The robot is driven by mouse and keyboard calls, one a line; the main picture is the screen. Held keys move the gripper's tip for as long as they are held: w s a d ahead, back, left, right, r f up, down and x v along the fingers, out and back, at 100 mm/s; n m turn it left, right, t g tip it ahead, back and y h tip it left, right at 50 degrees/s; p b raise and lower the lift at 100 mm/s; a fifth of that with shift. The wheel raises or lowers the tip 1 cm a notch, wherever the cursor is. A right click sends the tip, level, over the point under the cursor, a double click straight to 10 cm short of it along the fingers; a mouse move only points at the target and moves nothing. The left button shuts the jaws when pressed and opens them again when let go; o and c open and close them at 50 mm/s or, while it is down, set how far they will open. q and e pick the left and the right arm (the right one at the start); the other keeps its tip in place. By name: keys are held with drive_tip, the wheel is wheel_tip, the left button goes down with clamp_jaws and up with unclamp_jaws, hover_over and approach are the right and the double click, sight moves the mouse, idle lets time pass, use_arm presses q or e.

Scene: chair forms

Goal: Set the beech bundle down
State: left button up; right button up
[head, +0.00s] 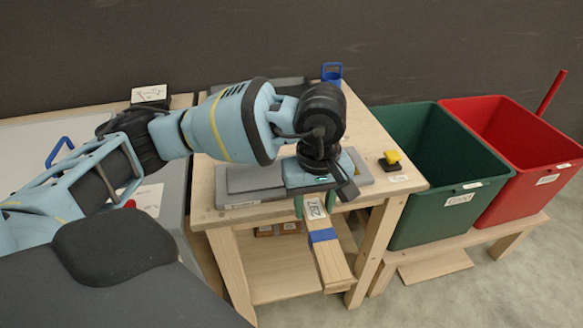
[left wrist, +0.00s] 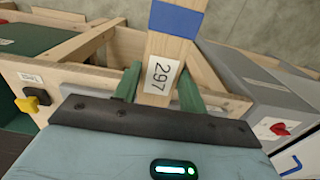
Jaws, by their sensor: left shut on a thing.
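The beech bundle (head: 328,250) is a pale wooden bar with a blue band and a white label. In the left wrist view the bundle (left wrist: 183,52) shows the number 297 on its label. My left gripper (head: 316,202) is shut on the bundle, with its green fingers on either side near the label. The bundle sticks out past the front edge of the wooden table (head: 408,182), toward the camera. Whether its far end touches anything is hidden by the gripper. My right gripper is not in view.
A grey flat plate (head: 235,185) lies on the table under my left wrist. A yellow and black knob (head: 391,160) sits at the table's right. A green bin (head: 415,215) and a red bin (head: 508,190) stand on a low bench at right. A blue-handled item (head: 331,73) is at the back.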

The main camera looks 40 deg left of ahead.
sight(307, 203)
use_arm(q)
drive_tip(key=n, duration=0.3)
drive_tip(key=r+n, duration=0.1)
drive_tip(key=n, duration=0.2)
drive_tip(key=shift+a+r+p, duration=0.15)
drive_tip(key=shift+a+p, duration=0.05)
drive_tip(key=shift+p, duration=0.2)
drive_tip(key=n, duration=0.3)
drive_tip(key=shift+a+r+n, duration=0.15)
drive_tip(key=shift+r+n, duration=0.15)
drive_tip(key=shift+n, duration=0.1)
drive_tip(key=n, duration=0.3)
drive_tip(key=r+n+p, duration=0.1)
drive_tip(key=n, duration=0.1)
drive_tip(key=shift+a, duration=0.25)
drive_tip(key=n, duration=0.3)
drive_tip(key=shift+a+r, duration=0.1)
drive_tip(key=shift+a, duration=0.05)
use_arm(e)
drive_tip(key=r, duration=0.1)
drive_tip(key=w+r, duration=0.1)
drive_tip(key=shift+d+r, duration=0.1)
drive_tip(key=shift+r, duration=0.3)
use_arm(q)
drive_tip(key=shift+a, duration=0.1)
